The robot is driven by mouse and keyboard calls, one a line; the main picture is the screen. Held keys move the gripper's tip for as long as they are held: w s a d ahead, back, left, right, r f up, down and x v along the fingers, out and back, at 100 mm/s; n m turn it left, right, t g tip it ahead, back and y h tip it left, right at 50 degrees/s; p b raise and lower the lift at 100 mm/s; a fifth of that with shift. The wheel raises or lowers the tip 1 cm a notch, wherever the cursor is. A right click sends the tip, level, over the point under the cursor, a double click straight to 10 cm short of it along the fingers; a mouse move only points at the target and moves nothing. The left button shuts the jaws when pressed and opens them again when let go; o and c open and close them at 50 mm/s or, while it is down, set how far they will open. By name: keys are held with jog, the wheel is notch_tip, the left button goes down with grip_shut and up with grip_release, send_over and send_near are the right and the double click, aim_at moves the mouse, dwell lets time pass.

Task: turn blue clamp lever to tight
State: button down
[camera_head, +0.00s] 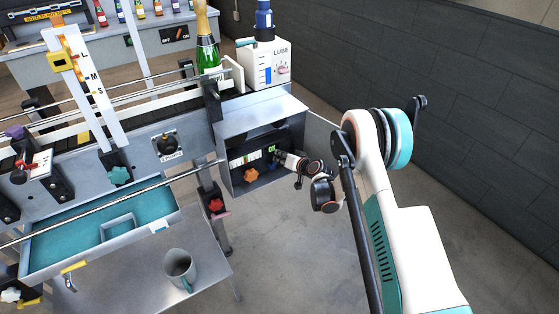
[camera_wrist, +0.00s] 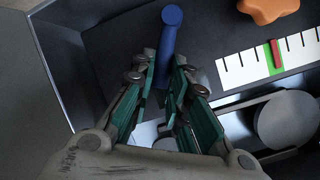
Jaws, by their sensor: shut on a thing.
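The blue clamp lever (camera_wrist: 171,17) stands at the top centre of the wrist view, a rounded rod running down between my fingers. My gripper (camera_wrist: 160,72) is shut on its shaft, with the round upper end sticking out past the fingertips. The lever's base is hidden by the fingers. In the head view my gripper (camera_head: 284,159) reaches into the open grey box (camera_head: 224,151), and the lever cannot be made out there. A white scale (camera_wrist: 245,68) beside the lever has a green band, and its red pointer (camera_wrist: 276,54) stands within the band.
An orange star knob (camera_head: 250,174) sits low in the box; it also shows in the wrist view (camera_wrist: 268,8). A round grey disc (camera_wrist: 287,120) lies right of my fingers. The box door (camera_head: 320,139) stands open. A mug (camera_head: 180,267) stands on the lower table.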

jog(key=shift+w+d+f+m+g+y, duration=0.45)
jog(key=shift+d+f+m+y, duration=0.3)
jog(key=shift+m, duration=0.45)
jog(key=shift+w+d+f+m+y, duration=0.35)
jog(key=shift+f+m+y, duration=0.1)
jog(key=shift+m+y, duration=0.3)
jog(key=c, duration=1.6)
grip_release()
jog(key=shift+o, duration=0.2)
jog(key=v, duration=1.2)
jog(key=shift+r, duration=0.1)
jog(key=shift+c, duration=0.2)
